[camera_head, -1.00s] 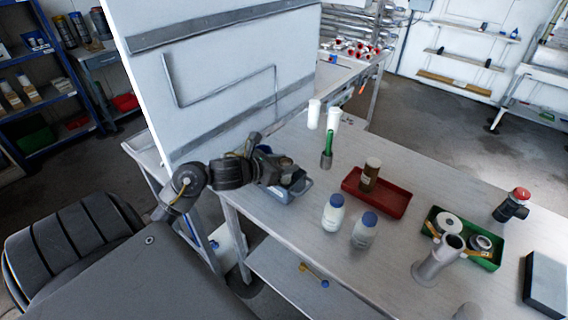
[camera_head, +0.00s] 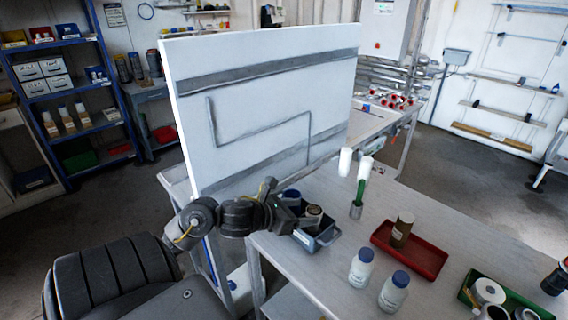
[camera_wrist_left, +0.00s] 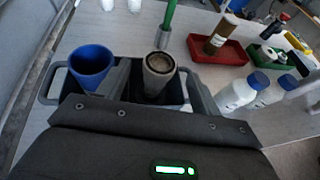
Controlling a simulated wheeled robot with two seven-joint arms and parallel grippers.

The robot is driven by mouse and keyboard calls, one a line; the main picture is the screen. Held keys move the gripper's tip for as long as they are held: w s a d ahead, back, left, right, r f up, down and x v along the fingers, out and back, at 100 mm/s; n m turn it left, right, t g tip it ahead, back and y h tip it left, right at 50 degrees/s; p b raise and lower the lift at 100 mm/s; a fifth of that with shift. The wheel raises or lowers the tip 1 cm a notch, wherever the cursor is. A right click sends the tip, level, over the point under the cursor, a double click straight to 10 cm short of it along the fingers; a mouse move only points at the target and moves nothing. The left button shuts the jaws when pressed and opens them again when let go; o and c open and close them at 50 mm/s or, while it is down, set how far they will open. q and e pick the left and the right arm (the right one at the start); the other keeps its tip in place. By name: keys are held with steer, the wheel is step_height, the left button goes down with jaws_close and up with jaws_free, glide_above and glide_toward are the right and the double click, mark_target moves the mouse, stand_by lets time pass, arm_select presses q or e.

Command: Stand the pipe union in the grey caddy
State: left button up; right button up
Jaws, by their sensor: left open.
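The grey caddy (camera_head: 318,243) stands at the table's near left edge; it also shows in the left wrist view (camera_wrist_left: 52,80). The pipe union (camera_head: 313,213), a grey-brown cylinder with an open top, stands in the caddy's right compartment in the left wrist view (camera_wrist_left: 158,72), looking upright. A blue cup (camera_wrist_left: 91,64) stands in the compartment on its left. My left gripper (camera_head: 290,214) is open at the caddy, its fingers on either side of the union, and I cannot tell if they touch it. The union's lower part is hidden inside the caddy. My right gripper is not in view.
A white panel (camera_head: 270,110) rises behind the caddy. A metal holder with a green-handled tool (camera_head: 359,193) stands close behind. A red tray (camera_head: 425,262) with a brown bottle (camera_head: 402,230), two blue-capped bottles (camera_head: 361,268) and a green tray (camera_head: 466,296) lie to the right.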

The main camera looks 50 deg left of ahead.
arm_select(q)
steer(key=v, duration=0.7)
steer(key=shift+s, duration=0.15)
stand_by(0.3)
steer(key=shift+d, duration=0.1)
